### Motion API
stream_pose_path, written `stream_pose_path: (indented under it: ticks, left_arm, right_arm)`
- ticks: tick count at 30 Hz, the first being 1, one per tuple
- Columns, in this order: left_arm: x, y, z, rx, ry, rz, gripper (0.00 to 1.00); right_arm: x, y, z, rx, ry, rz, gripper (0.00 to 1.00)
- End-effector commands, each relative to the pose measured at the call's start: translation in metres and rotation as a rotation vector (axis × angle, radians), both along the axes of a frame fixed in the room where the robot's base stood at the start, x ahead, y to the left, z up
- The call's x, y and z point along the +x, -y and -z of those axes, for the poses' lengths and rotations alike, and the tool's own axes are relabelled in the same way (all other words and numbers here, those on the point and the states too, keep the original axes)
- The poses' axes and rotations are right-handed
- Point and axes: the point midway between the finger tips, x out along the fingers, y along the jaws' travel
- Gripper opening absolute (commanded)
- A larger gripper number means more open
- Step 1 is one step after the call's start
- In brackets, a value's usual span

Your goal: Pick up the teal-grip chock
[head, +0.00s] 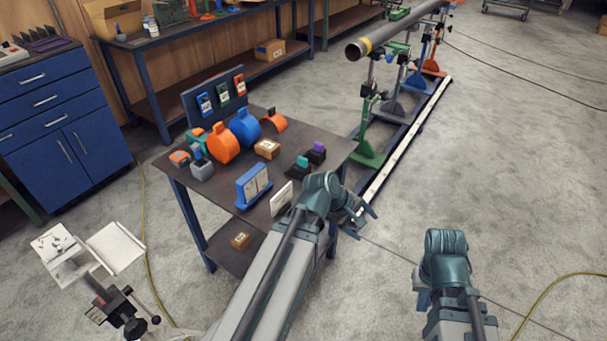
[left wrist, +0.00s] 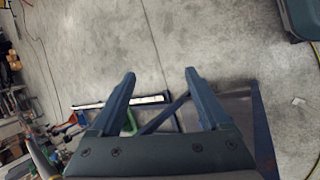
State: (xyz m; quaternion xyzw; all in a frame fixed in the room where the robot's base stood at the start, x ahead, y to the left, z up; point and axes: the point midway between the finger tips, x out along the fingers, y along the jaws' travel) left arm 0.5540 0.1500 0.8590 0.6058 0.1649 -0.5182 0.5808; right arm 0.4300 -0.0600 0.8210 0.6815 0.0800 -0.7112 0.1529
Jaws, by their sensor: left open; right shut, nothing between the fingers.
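The teal-grip chock (head: 302,163) is a small dark block with a teal top. It sits on the dark table near its right side in the head view, beside a similar chock with a purple top (head: 317,150). My left gripper (head: 358,212) is beyond the table's near right edge, apart from the chock. I do not make out the teal-grip chock there. My right gripper (head: 422,288) is over the floor at the lower right, shut and empty, its fingers largely hidden by my arm.
The table (head: 330,140) also holds orange (head: 222,143) and blue (head: 245,128) round clamps, a small brown box (head: 267,149), a blue holder (head: 252,187) and a white plate (head: 281,198). A pipe (head: 395,30) rests on coloured stands behind.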

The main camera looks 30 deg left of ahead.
Motion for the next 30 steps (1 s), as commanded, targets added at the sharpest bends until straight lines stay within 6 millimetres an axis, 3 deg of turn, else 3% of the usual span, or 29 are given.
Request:
stream_pose_path:
  ticks: [2, 7, 12, 15, 21, 26, 30]
  left_arm:
    - [0.018, -0.035, 0.003, -0.142, 0.015, -0.227, 0.8]
    - [0.047, -0.131, -0.015, -0.556, 0.058, -0.762, 0.8]
    - [0.049, -0.217, -0.035, -0.926, 0.1, -1.124, 0.8]
    - [0.045, -0.248, -0.043, -1.067, 0.114, -1.235, 0.8]
    - [0.04, -0.275, -0.051, -1.198, 0.129, -1.327, 0.8]
    - [0.042, -0.277, -0.051, -1.209, 0.13, -1.333, 0.8]
    - [0.06, -0.276, -0.044, -1.206, 0.127, -1.33, 0.8]
  right_arm:
    - [0.0, 0.0, 0.017, 0.0, 0.0, 0.0, 0.0]
    - [0.0, 0.0, 0.042, 0.0, 0.0, 0.0, 0.0]
    - [0.0, 0.0, 0.057, 0.0, 0.0, 0.0, 0.0]
    - [0.0, 0.0, 0.061, 0.0, 0.0, 0.0, 0.0]
    - [0.0, 0.0, 0.064, 0.0, 0.0, 0.0, 0.0]
    - [0.0, 0.0, 0.065, 0.0, 0.0, 0.0, 0.0]
    - [0.0, 0.0, 0.072, 0.0, 0.0, 0.0, 0.0]
